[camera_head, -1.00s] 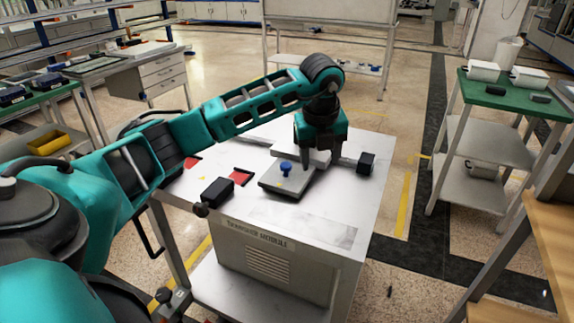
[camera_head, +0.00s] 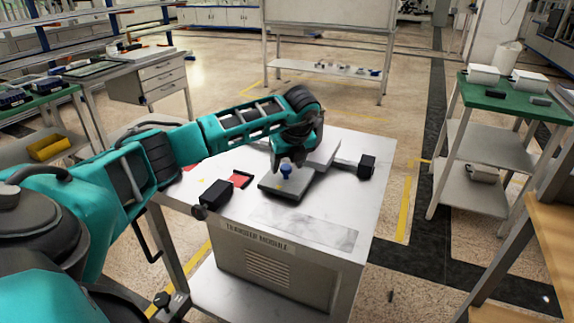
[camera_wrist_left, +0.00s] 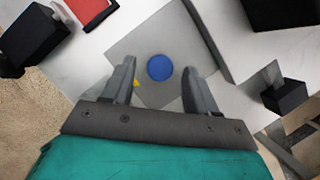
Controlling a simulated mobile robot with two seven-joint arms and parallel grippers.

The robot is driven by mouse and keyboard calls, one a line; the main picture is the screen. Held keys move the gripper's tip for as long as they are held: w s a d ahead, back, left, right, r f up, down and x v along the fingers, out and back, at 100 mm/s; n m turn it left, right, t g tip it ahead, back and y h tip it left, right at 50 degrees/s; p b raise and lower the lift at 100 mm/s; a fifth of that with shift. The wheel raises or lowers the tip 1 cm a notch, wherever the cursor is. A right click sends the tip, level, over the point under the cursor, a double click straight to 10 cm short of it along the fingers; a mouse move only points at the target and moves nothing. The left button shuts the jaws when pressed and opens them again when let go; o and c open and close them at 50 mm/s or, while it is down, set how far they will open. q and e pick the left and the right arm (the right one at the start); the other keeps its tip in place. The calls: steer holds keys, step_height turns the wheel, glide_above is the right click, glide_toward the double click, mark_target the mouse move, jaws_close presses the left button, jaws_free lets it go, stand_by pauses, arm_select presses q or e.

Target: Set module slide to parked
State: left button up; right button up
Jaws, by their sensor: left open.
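The module slide is a grey plate (camera_head: 288,186) on the white top of the transfer module (camera_head: 262,234). A blue knob (camera_head: 286,170) stands on the plate; it also shows as a blue disc in the left wrist view (camera_wrist_left: 160,68). My left gripper (camera_head: 286,163) is over the plate at the knob. In the left wrist view its two fingers (camera_wrist_left: 158,90) are apart, with the knob between and slightly beyond the tips. A gap shows on both sides of the knob. My right gripper is not in view.
Black blocks stand left (camera_head: 217,194) and right (camera_head: 366,166) of the plate. A red patch (camera_head: 241,180) lies left of it. A green-topped shelf (camera_head: 515,92) stands at the right. A wooden surface (camera_head: 553,225) is at the right edge.

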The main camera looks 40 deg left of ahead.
arm_select(q)
steer(key=shift+w+a+f, duration=0.1)
steer(key=shift+a+f, duration=0.05)
steer(key=shift+f, duration=0.3)
jaws_close()
stand_by(0.3)
